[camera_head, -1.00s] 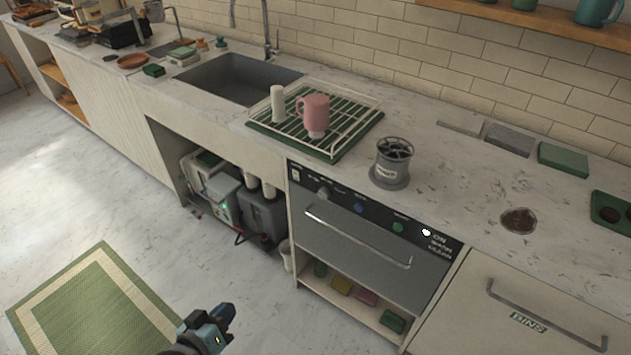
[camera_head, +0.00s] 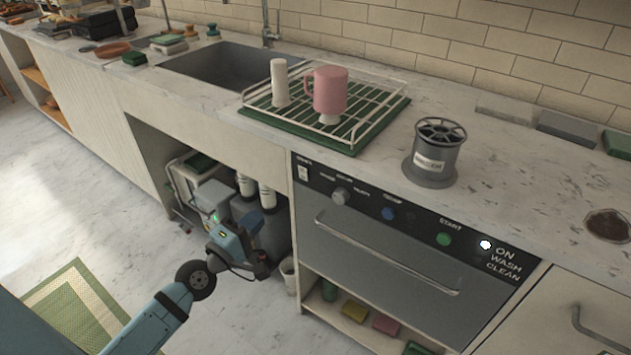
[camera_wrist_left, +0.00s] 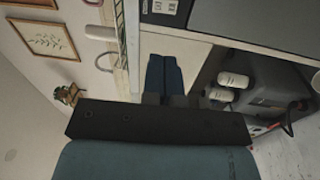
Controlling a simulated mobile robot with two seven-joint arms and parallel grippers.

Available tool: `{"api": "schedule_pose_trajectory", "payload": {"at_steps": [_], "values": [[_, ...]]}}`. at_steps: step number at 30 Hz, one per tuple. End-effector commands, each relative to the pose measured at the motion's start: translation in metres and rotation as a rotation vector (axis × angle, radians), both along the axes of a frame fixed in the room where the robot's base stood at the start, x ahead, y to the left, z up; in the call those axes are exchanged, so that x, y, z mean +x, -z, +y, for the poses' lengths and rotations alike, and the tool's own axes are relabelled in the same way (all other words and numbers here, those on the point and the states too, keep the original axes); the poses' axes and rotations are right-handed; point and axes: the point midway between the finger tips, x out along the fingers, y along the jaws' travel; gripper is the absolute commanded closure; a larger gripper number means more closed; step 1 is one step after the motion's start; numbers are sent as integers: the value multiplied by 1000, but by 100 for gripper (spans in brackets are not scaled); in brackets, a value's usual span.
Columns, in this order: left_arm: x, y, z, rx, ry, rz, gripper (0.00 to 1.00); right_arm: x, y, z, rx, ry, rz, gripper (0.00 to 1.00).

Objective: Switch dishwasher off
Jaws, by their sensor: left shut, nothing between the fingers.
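The dishwasher (camera_head: 372,262) is built in under the counter, with a dark control panel (camera_head: 420,222) along its top. The panel has a small white switch (camera_head: 303,173) at its left end, a grey knob (camera_head: 341,196), a blue button (camera_head: 388,214) and a green button (camera_head: 444,239). A white light (camera_head: 485,244) glows beside the word ON. My left gripper (camera_head: 264,266) is left of the dishwasher, below panel height, apart from it. In the left wrist view its fingers (camera_wrist_left: 163,75) are shut and empty, and part of the dark panel (camera_wrist_left: 165,10) shows beyond. My right gripper is out of view.
A grey round holder (camera_head: 434,155) stands above the dishwasher. An open bay with machinery (camera_head: 205,185) lies behind my left arm. The dishwasher handle (camera_head: 390,262) sticks out.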

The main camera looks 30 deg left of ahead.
Motion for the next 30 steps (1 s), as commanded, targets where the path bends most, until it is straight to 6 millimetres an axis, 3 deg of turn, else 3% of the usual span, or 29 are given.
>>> {"api": "schedule_pose_trajectory", "payload": {"at_steps": [19,23,30], "values": [[7,0,7,-61,-9,-18,100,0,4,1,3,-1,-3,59],[21,-4,6,-61,-10,-20,100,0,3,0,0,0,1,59],[70,-10,2,-63,-9,-21,100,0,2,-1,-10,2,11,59]]}}
